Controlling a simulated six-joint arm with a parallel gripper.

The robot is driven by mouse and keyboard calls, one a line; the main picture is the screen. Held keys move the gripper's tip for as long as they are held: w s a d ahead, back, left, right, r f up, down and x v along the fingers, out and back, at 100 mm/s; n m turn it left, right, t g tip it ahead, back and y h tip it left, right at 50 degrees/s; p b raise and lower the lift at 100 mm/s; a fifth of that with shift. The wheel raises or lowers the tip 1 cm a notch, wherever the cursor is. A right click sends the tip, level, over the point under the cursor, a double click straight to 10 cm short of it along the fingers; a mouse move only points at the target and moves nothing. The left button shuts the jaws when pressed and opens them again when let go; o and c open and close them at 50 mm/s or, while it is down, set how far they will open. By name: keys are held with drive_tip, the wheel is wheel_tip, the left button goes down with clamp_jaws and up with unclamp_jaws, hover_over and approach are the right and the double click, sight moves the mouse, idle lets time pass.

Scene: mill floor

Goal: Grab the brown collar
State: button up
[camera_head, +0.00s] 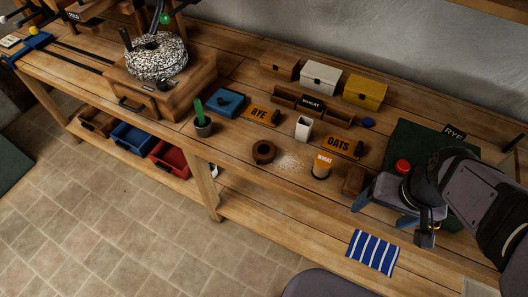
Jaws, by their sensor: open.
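The brown collar (263,153) is a dark brown ring with a hole in its middle. It lies on the wooden bench near the front edge, left of a scatter of pale flour or grain. My gripper (383,211) is at the right, over the front part of the bench, well apart from the collar. Its two fingers are spread and nothing shows between them.
A white cup (303,128), the RYE sign (262,116) and the OATS sign (343,146) are behind.

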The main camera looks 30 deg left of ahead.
drive_tip(key=w+a+n+t+y+b, duration=0.15)
drive_tip(key=w+a, duration=0.35)
drive_tip(key=a, duration=0.5)
drive_tip(key=n+t+y+b, duration=0.2)
drive_tip(key=t+y, duration=0.2)
drive_tip(key=t, duration=0.3)
hover_over(264, 152)
drive_tip(key=s+d, duration=0.2)
drive_tip(key=d, duration=0.2)
drive_tip(key=s+a+t+h+b, duration=0.2)
drive_tip(key=s+a+t, duration=0.1)
drive_tip(key=s, duration=0.1)
drive_tip(key=shift+m, duration=0.35)
drive_tip(key=f, duration=0.9)
drive_tip(key=shift+d+p, duration=0.35)
drive_tip(key=shift+p+x, duration=0.9)
drive_tip(key=shift+x, duration=2.75)
drive_tip(key=shift+d, duration=0.1)
drive_tip(key=c, duration=1.2)
